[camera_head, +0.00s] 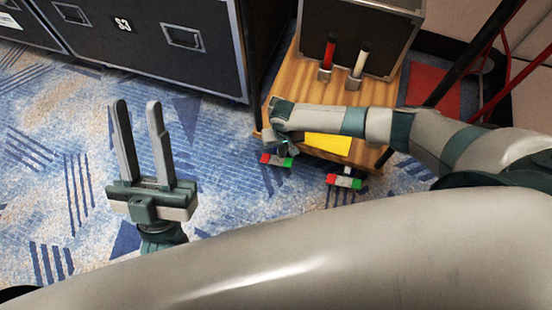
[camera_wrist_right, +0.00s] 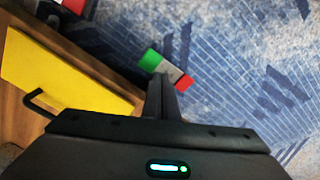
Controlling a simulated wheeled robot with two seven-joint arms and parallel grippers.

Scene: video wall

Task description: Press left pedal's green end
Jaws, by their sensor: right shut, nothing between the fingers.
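The left pedal (camera_head: 276,160) is a small bar with a red left end, grey middle and green right end (camera_head: 288,163), by the wooden box's front edge. In the right wrist view, its green end (camera_wrist_right: 150,60) is up-left and its red end (camera_wrist_right: 185,83) down-right. My right gripper (camera_head: 287,146) is shut and empty, pointing down just behind the pedal. In the wrist view its closed fingers (camera_wrist_right: 160,90) overlap the pedal's near side by the grey middle; contact cannot be told. My left gripper (camera_head: 137,103) is open and empty over the carpet.
A second red-and-green pedal (camera_head: 344,181) lies to the right. A wooden box (camera_head: 290,85) carries a yellow panel (camera_head: 328,143), a red-topped lever (camera_head: 328,55) and a white-topped lever (camera_head: 359,60). Black cases (camera_head: 150,50) stand behind. Blue carpet (camera_head: 225,185) is clear at left.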

